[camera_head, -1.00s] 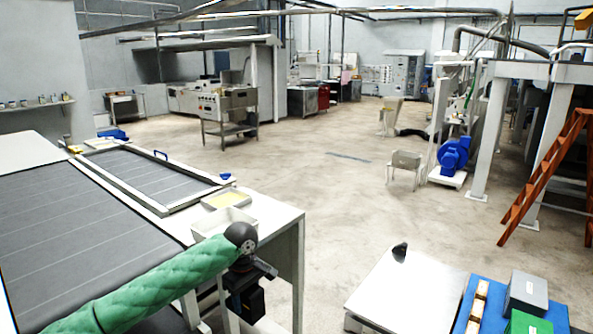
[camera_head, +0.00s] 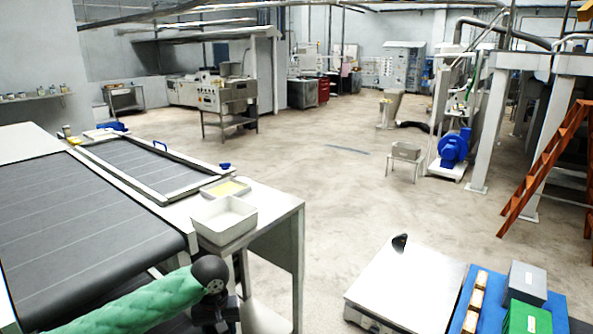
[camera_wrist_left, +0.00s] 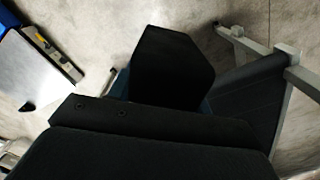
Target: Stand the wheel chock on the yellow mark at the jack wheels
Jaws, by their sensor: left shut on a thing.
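My left gripper (camera_head: 215,318) is at the bottom of the head view, partly cut off by the frame edge, beside the near table end. It is shut on a dark block, which I take to be the wheel chock (camera_wrist_left: 168,68); in the left wrist view it stands out black and angular, over the floor. Its underside and the fingertips' grip on it are hidden. I cannot make out the yellow mark or the jack wheels in these views. My right gripper is not in view.
A conveyor table (camera_head: 80,235) with a white tray (camera_head: 224,236) on its end is at left. A low white-topped unit (camera_head: 405,290) with a small black piece (camera_head: 400,242) stands at lower right, beside a blue surface holding boxes. Open floor (camera_head: 340,200) lies between and beyond.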

